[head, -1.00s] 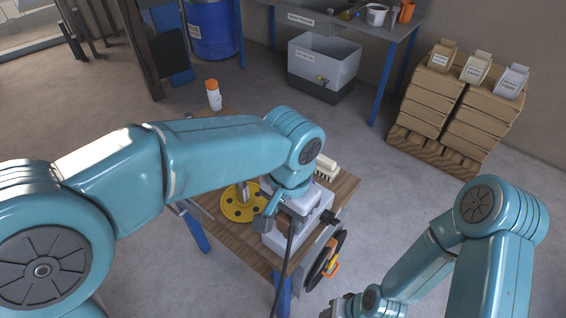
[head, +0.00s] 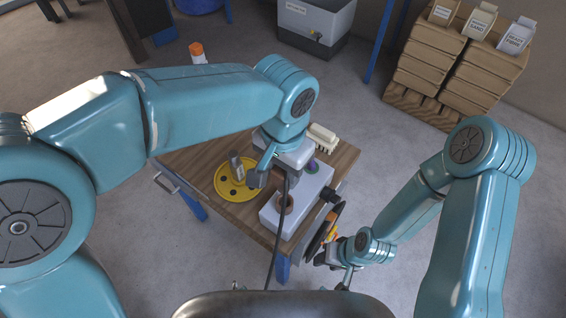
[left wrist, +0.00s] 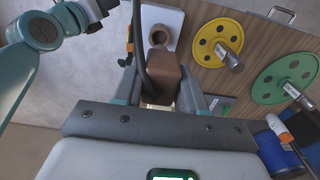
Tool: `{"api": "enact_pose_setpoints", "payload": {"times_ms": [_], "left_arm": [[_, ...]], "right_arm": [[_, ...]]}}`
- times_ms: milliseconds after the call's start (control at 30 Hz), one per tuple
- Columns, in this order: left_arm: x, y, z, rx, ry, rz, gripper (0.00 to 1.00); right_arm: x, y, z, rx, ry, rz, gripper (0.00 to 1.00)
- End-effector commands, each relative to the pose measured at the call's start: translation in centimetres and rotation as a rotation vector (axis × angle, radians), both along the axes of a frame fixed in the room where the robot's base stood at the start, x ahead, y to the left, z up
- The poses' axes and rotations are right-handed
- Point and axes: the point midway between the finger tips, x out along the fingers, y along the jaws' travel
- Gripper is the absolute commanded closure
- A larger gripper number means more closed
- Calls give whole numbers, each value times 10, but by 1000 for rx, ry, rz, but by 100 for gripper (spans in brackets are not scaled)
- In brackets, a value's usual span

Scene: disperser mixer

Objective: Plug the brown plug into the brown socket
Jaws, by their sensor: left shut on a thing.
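The brown plug (left wrist: 160,80) is held between the fingers of my left gripper (left wrist: 162,98) in the left wrist view, with a dark cable running from it. In the head view my left gripper (head: 268,176) is over the table, above the grey socket box, and mostly hides the plug. The brown socket (head: 286,201) is a round brown ring on the box's near end. It also shows in the left wrist view (left wrist: 159,36), just beyond the plug and apart from it. My right gripper (head: 338,262) is low beside the table's right edge; its jaws are unclear.
The grey box (head: 270,219) also has a purple socket (head: 313,167). A yellow disc (head: 228,189) lies left of it and a pale brush-like block (head: 322,135) behind it. The cable (head: 277,240) hangs across the front.

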Motion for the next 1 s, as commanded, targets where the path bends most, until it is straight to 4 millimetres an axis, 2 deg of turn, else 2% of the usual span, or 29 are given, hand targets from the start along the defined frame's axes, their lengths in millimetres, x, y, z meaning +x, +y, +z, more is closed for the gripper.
{"api": "enact_pose_setpoints", "payload": {"times_ms": [167, 600, 1000], "left_arm": [[-1, 0, -11, -1, -1, 0, 94], [2, 0, -53, -1, -1, 1, 94], [3, 0, -58, -1, -1, 1, 94]], "right_arm": [[0, 0, -9, 0, 0, 0, 57], [0, 0, -43, 0, 0, 0, 57], [0, 0, -45, 0, 0, 0, 57]]}}
